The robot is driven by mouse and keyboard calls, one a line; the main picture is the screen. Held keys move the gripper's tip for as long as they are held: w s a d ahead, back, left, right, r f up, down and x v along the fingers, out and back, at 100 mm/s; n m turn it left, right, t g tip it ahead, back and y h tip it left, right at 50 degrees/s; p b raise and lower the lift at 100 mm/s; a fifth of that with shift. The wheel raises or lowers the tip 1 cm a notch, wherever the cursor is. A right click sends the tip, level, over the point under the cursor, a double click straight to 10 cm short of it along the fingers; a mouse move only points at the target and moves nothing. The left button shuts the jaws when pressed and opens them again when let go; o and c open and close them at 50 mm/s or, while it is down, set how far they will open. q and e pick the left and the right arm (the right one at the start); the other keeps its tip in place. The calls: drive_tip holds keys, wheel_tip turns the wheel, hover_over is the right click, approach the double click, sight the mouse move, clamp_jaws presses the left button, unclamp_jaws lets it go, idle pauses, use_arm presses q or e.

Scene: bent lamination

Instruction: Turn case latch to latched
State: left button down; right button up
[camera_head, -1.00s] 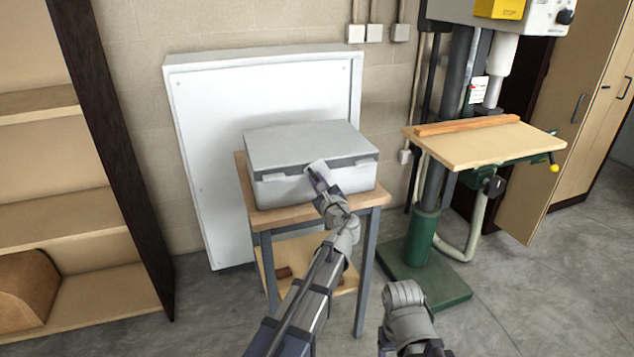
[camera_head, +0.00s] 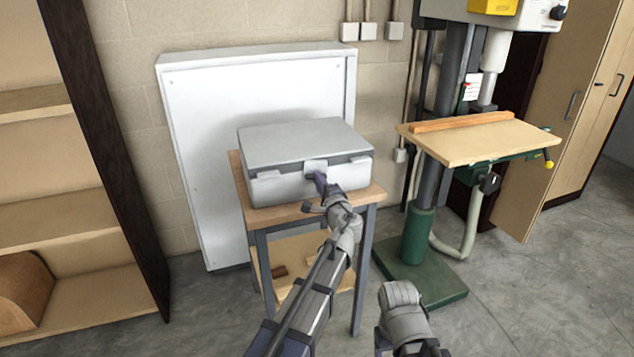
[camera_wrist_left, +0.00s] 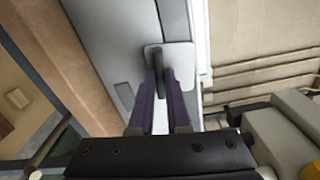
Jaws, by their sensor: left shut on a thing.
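The grey case (camera_head: 300,140) stands with its lid closed on a small wooden-topped table. The case latch (camera_head: 316,166) is a pale plate at the middle of its front. In the left wrist view the latch has a dark upright-looking handle (camera_wrist_left: 157,76) on the pale plate (camera_wrist_left: 181,56). My left gripper (camera_head: 320,181) is at the case front, its dark purple fingers on either side of that handle. It also shows in the left wrist view (camera_wrist_left: 160,88), shut on the handle. My right arm shows at the bottom; its gripper is not visible.
The table (camera_head: 357,195) has a lower shelf. A white panel (camera_head: 210,130) leans on the wall behind. A drill press with a wooden table (camera_head: 480,139) stands to the right, and wooden shelving (camera_head: 60,220) to the left. Floor is clear between.

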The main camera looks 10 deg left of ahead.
use_arm(q)
drive_tip(key=shift+d+n, duration=0.15)
drive_tip(key=shift+n, duration=0.65)
drive_tip(key=shift+w, duration=0.1)
drive_tip(key=c, duration=0.9)
unclamp_jaws()
drive_tip(key=shift+v, duration=3.95)
drive_tip(key=shift+f, duration=0.1)
